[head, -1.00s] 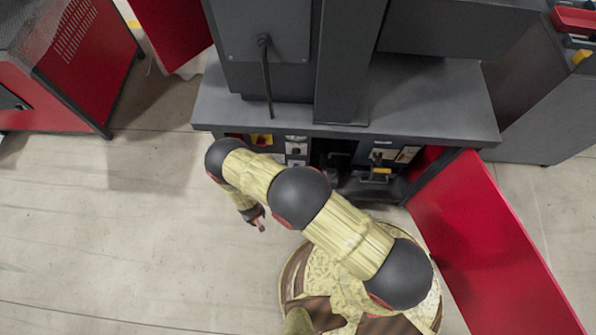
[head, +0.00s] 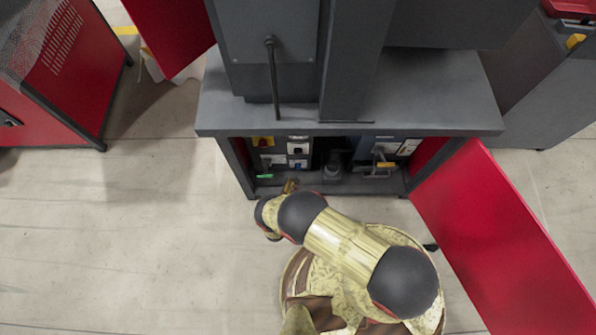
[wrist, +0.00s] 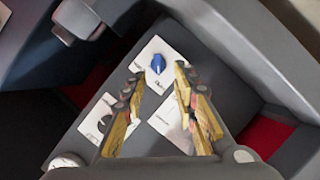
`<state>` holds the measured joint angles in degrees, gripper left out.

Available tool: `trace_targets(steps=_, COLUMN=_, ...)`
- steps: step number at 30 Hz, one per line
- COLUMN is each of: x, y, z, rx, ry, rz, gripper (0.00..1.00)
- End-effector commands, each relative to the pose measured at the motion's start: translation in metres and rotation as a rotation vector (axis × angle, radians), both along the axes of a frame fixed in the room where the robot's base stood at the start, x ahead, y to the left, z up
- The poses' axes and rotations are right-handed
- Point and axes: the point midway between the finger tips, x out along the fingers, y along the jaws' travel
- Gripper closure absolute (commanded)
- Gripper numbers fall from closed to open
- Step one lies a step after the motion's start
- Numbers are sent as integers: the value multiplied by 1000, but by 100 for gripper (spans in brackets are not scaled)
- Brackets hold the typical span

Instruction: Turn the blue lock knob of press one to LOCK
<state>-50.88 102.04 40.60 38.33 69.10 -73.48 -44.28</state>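The blue lock knob (wrist: 158,64) sits on a white plate (wrist: 148,50) in the wrist view, just beyond my fingertips. A small blue spot in the open cabinet in the head view looks like the same knob (head: 298,166). The lettering on the plate is too small to read, so I cannot tell its setting. My gripper (wrist: 160,74) is open, one finger each side of the line to the knob, and holds nothing. In the head view my gripper (head: 289,186) is low in front of the cabinet, partly hidden by my arm.
A second white plate with a black knob (wrist: 104,122) lies left of my fingers, and a blank-looking plate (wrist: 172,122) lies between them. The cabinet sits under a grey bench top (head: 420,110). An open red door (head: 500,240) stands at right. The floor at left is clear.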

Motion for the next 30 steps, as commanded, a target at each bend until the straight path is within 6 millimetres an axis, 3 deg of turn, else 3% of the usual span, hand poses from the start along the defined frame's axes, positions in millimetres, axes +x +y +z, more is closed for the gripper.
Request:
trace_targets(steps=2, x=4, y=0, z=6, rx=-29, ry=-17, rz=8, gripper=71)
trace_targets(steps=18, x=65, y=-20, z=-15, rx=-36, ry=-10, rz=12, gripper=71)
trace_targets(steps=30, x=74, y=-22, z=-16, rx=-37, ry=-9, rz=14, gripper=71)
